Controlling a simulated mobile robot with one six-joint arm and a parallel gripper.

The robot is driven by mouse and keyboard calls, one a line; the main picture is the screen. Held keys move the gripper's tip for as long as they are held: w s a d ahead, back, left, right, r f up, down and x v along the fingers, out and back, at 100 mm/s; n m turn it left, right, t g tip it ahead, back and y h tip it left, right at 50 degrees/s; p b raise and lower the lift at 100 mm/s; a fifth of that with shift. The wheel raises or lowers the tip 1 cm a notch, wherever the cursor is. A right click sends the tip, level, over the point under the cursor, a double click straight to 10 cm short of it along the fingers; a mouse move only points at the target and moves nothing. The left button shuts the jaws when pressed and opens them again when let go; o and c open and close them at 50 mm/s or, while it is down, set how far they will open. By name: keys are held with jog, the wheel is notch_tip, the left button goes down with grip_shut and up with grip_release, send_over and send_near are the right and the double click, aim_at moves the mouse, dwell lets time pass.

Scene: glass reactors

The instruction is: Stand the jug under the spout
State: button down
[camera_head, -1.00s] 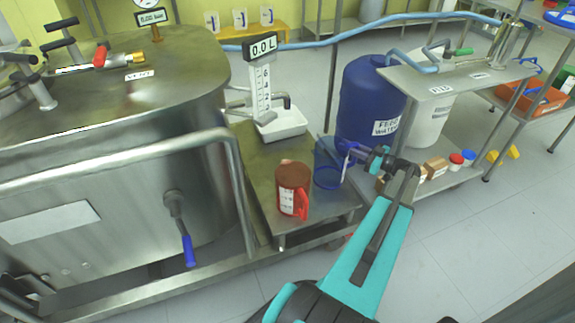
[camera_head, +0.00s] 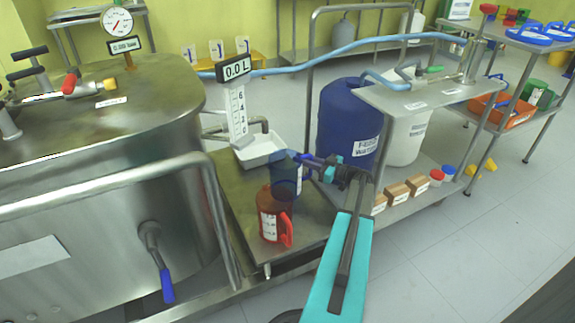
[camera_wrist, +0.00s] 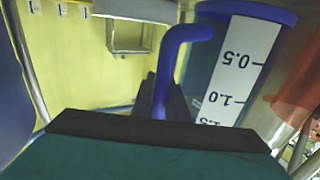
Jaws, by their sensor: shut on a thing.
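A clear blue jug (camera_head: 285,176) with a white scale strip is in my gripper (camera_head: 312,163), which is shut on its blue handle. The wrist view shows the handle (camera_wrist: 176,62) between the jaws and the jug's scale (camera_wrist: 236,72) upside down. The jug looks upright, above or just behind the red-brown jug (camera_head: 268,218); I cannot tell if its base touches the bench. The bent metal spout (camera_head: 263,124) is up and left of it, beside the level column reading 0.0 L (camera_head: 235,98), above a white tray (camera_head: 260,150). The blue jug is not under the spout.
The red-brown jug with a red handle stands on the steel bench (camera_head: 225,180) in front of the blue jug. A big steel vessel (camera_head: 90,190) is on the left. A blue drum (camera_head: 347,120) and a shelf trolley with small boxes (camera_head: 397,192) stand right.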

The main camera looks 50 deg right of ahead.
aim_at(287, 161)
jog(key=b+x, duration=0.1)
jog(key=x, duration=0.4)
jog(key=shift+w+r+b, duration=0.1)
jog(key=shift+w+b, duration=0.2)
jog(key=shift+w+a, duration=0.1)
jog(key=shift+w, duration=0.4)
jog(key=shift+w+f+b, duration=0.15)
jog(key=shift+f+b, duration=1.3)
jog(key=shift+f, duration=0.35)
jog(key=c, duration=1.7)
grip_release()
jog(key=shift+c, duration=0.2)
